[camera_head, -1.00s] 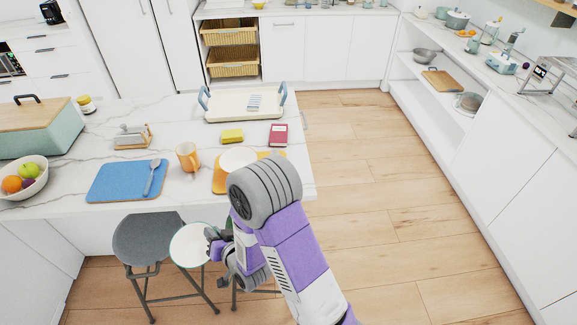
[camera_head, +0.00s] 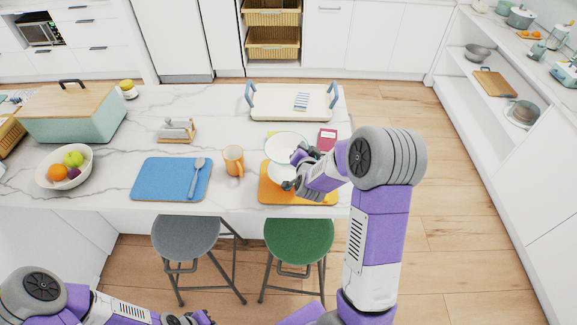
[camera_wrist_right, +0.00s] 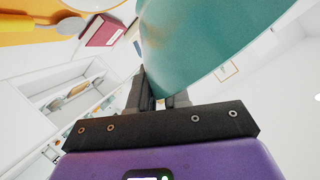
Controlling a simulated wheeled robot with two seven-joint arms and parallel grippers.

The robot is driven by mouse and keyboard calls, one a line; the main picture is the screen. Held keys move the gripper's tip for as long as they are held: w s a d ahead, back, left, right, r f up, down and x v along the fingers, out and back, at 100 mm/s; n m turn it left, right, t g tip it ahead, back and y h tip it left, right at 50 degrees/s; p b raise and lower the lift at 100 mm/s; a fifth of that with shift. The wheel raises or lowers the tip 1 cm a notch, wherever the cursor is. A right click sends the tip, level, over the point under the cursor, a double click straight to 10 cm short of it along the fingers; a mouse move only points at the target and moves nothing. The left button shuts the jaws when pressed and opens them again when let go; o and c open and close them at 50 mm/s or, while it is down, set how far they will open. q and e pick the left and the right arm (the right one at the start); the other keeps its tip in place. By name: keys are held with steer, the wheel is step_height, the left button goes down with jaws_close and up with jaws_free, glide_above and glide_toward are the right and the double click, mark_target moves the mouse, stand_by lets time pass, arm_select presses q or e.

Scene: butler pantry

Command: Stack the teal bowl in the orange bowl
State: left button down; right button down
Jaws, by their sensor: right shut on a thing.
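The teal bowl (camera_wrist_right: 205,40) is in my right gripper (camera_wrist_right: 160,95), whose fingers are shut on its rim in the right wrist view. In the head view the teal bowl (camera_head: 286,142) shows its pale inside with a thin teal rim, held up over the back of the orange mat. A pale-inside bowl (camera_head: 280,173), likely the orange bowl, stands on the mat just in front of and partly under it, partly hidden by my right gripper (camera_head: 294,170). My left gripper (camera_head: 196,318) is low at the bottom edge, mostly cut off.
The orange mat (camera_head: 268,193) lies near the counter's front edge. An orange mug (camera_head: 233,160), blue mat (camera_head: 150,180) and fruit bowl (camera_head: 48,178) are to the left. A red book (camera_head: 327,138) and white tray (camera_head: 270,104) lie behind. Two stools stand in front.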

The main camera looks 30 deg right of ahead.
steer(key=f, duration=0.4)
steer(key=shift+s+f, duration=0.2)
steer(key=shift+f, duration=0.15)
step_height(320, 180, down, 4)
steer(key=shift+r+b, duration=0.1)
steer(key=shift+b, duration=0.2)
steer(key=shift+s+a+f, duration=0.1)
steer(key=shift+s+f, duration=0.05)
steer(key=shift+f, duration=0.15)
steer(key=c, duration=1.4)
jaws_free()
steer(key=shift+f, duration=0.1)
steer(key=o, duration=0.3)
steer(key=shift+r, duration=0.2)
